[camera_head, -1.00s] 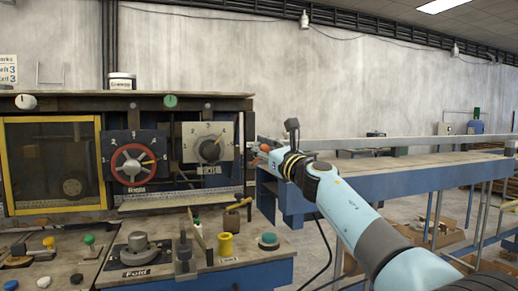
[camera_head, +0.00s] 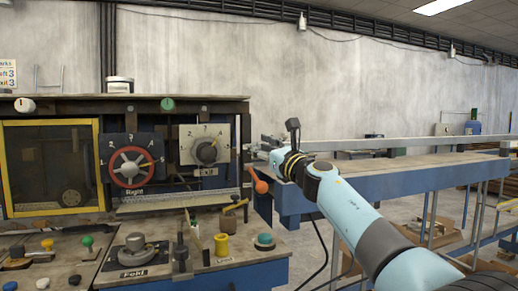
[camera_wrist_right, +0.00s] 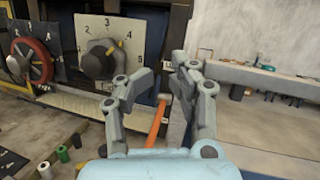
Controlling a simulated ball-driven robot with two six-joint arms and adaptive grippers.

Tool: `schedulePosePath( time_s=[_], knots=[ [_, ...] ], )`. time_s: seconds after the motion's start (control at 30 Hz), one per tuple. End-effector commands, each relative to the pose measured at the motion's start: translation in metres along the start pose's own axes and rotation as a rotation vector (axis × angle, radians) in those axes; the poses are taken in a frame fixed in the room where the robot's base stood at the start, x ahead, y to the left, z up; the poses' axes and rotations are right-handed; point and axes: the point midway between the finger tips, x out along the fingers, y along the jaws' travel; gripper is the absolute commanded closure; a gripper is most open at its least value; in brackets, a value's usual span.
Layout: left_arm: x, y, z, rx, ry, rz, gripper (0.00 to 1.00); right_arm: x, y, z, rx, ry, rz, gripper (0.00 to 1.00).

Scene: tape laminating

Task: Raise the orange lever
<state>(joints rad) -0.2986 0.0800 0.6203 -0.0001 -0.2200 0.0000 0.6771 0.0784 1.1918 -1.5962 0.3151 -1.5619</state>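The orange lever (camera_head: 257,181) is at the right end of the machine panel. Its rounded orange knob hangs low, below my right gripper. In the right wrist view, the orange lever (camera_wrist_right: 157,121) shows as a slanted bar below and between the fingers. My right gripper (camera_head: 266,146) reaches in from the right, above the lever knob and apart from it. In the right wrist view, the right gripper (camera_wrist_right: 167,74) has a gap between its fingertips, with nothing held. My left gripper is not in view.
A dial with numbers (camera_head: 206,150) and a red wheel (camera_head: 131,167) sit on the panel left of the lever. A yellow spool (camera_head: 221,244) and tools stand on the bench below. A long blue-edged table (camera_head: 390,178) runs behind my right arm.

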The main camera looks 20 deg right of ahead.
Motion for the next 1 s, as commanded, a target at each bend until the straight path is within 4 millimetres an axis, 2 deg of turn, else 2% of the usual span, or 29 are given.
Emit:
schedulePosePath(
  time_s=[0.03, 0.2, 0.47, 0.57, 0.67, 1.0],
  knots=[
    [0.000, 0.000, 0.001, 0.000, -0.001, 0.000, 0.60, 0.000, 0.001, -0.001, 0.000, 0.001, 0.001, 0.66],
    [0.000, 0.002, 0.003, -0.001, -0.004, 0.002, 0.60, 0.000, 0.002, -0.002, 0.001, 0.002, 0.003, 0.45],
    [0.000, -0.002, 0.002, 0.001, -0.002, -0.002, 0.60, -0.001, 0.002, -0.002, 0.001, 0.003, 0.003, 0.45],
    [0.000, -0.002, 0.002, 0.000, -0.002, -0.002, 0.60, -0.007, 0.002, -0.003, 0.000, 0.003, 0.003, 0.45],
    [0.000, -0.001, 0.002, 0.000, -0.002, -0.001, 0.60, -0.022, 0.002, -0.004, -0.003, 0.005, 0.003, 0.45],
    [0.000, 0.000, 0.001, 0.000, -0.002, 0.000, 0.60, -0.095, 0.002, -0.003, -0.002, 0.005, 0.003, 0.45]
  ],
)
